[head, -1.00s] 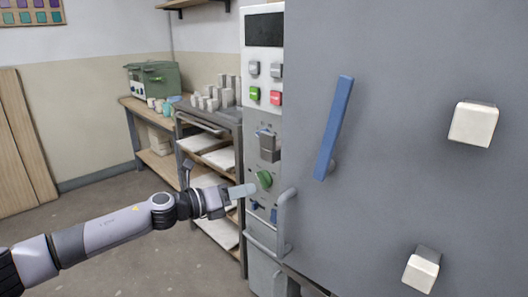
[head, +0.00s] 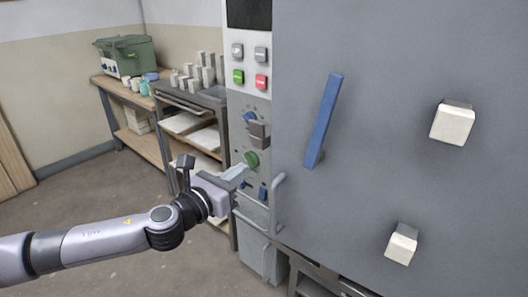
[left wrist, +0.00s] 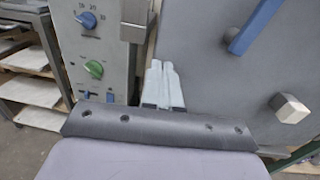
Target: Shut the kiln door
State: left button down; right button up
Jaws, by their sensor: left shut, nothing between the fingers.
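The kiln door (head: 380,80) is a large grey panel filling the right of the head view, with a blue bar handle (head: 323,121) and pale blocks on its face. In the left wrist view the door (left wrist: 215,65) is at the right, with the blue handle (left wrist: 257,26) at the top. My left gripper (head: 238,172) is shut and empty in front of the control panel, left of the door's edge. Its closed fingers (left wrist: 163,84) point toward the panel and the door edge in the wrist view. Whether they touch anything is unclear. My right gripper is out of view.
The control panel (head: 246,115) has green and red buttons, a blue dial and a green knob (head: 251,159). A grey bent rail (head: 277,205) stands beside the door's lower left. A shelf cart (head: 196,95) and wooden bench (head: 109,83) stand behind. Floor at left is clear.

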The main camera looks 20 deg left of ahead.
aim_at(272, 149)
pick_arm(q)
jog(key=x, duration=1)
jog(key=shift+s, duration=0.1)
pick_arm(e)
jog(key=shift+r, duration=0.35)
